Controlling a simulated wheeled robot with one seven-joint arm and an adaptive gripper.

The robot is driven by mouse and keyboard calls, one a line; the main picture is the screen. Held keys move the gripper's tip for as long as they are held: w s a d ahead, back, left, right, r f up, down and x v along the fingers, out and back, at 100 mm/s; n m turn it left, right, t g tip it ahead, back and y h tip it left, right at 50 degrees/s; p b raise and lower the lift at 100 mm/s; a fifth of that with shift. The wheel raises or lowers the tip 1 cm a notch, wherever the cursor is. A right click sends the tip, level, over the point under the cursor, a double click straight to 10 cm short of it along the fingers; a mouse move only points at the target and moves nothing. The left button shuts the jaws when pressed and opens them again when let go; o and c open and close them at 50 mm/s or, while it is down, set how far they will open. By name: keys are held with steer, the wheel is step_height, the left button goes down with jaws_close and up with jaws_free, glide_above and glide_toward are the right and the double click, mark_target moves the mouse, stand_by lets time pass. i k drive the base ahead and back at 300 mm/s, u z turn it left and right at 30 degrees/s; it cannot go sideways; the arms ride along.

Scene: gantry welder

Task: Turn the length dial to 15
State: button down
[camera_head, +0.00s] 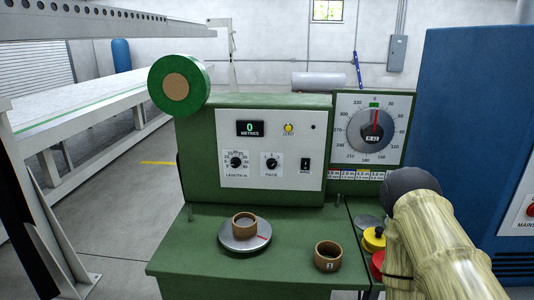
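The length dial (236,162) is a small black knob with a ring of printed numbers, on the left of the white control panel (300,185). It is labelled "LENGTH M". The knob's pointer is too small to read for certain. The digital display (250,128) above it shows a green 0 over the word "METRES". I cannot make out my gripper in this view, and nothing is touching the dial. A pale, streaked tube with a dark rounded end (412,186) stands at the lower right, apart from the dial; I cannot tell whether it is part of my arm.
The pace dial (271,163) is just right of the length dial. A large round dial (372,130) stands further right. A metal disc (233,241) and a brown ring (328,256) sit on the green bench below. A blue cabinet (470,130) stands at the right.

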mark_target(235, 162)
steer(key=k, duration=0.5)
steer(key=u, duration=1.65)
steer(key=i, duration=1.05)
steer(key=z, duration=2.2)
